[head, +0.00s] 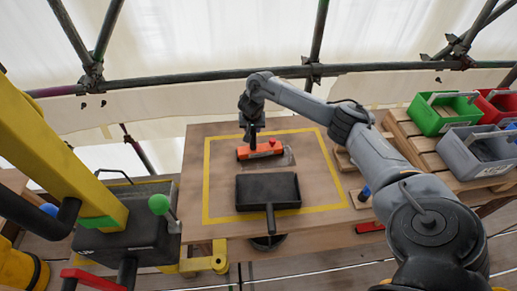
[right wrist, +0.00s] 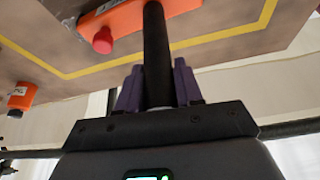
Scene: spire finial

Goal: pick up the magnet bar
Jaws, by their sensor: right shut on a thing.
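The magnet bar (head: 262,150) is orange with a red knob at its end and a dark upright handle. It is over the wooden board inside the yellow outline; I cannot tell whether it touches the board. My right gripper (head: 253,127) comes down on it from above. In the right wrist view, the purple-grey fingers (right wrist: 158,88) are shut on the dark handle (right wrist: 156,45), and the orange body of the bar (right wrist: 130,17) shows beyond them. My left gripper is not in view.
A black pan (head: 268,190) lies on the board (head: 222,140) just in front of the bar. A darker patch lies beside the bar. Green (head: 440,116), red (head: 497,104) and grey (head: 478,152) bins stand at right. A yellow post (head: 50,150) rises at left; scaffold tubes cross behind.

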